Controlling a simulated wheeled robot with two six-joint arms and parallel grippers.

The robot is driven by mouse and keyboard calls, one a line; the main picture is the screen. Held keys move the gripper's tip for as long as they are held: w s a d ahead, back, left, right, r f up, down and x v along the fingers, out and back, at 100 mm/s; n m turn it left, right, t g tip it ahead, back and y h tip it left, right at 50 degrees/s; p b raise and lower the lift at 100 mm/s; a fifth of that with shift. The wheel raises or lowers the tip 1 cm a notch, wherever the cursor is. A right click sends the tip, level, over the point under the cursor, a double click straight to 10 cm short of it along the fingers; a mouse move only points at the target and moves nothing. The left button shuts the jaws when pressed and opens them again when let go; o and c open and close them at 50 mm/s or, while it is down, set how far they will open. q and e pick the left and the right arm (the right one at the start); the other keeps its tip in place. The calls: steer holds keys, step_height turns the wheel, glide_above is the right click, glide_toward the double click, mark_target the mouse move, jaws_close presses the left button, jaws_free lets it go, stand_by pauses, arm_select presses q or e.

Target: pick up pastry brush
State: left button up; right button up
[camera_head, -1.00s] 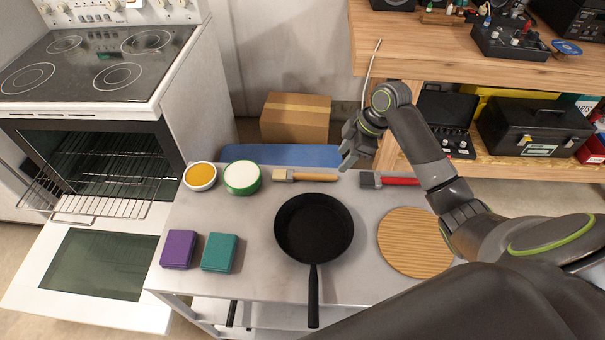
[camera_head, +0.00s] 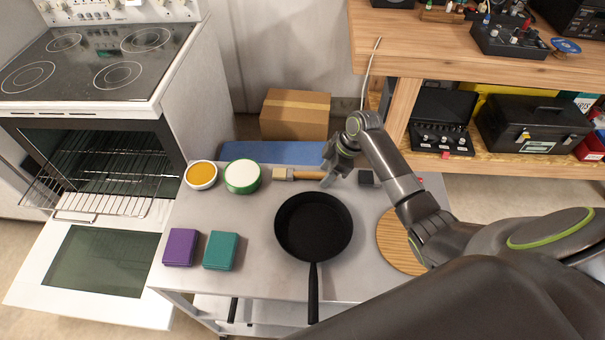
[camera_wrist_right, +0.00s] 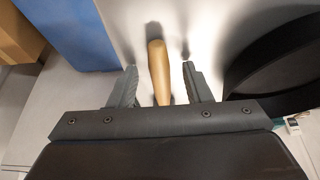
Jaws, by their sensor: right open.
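The brush with the wooden handle (camera_head: 306,176) lies at the back of the grey table, its pale bristles to the left. My right gripper (camera_head: 331,176) is at the right end of this handle, with its fingers pointing down. In the right wrist view the rounded end of the wooden handle (camera_wrist_right: 158,70) lies between the two open fingers of the right gripper (camera_wrist_right: 160,78), with gaps on both sides. The bristles are out of that view. A second brush (camera_head: 366,177) with a dark head lies to the right, its red handle mostly hidden by my arm. My left gripper is not in view.
A black frying pan (camera_head: 312,226) stands in front of the wooden-handled brush. A white-topped green bowl (camera_head: 242,176) and an orange-filled bowl (camera_head: 201,175) are left. A round wooden board (camera_head: 396,245) is partly behind my arm. A blue mat (camera_head: 270,152) lies beyond the table's back edge.

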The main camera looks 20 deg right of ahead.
jaws_close()
step_height(320, 180, up, 10)
steer(key=b, duration=0.1)
stand_by(0.5)
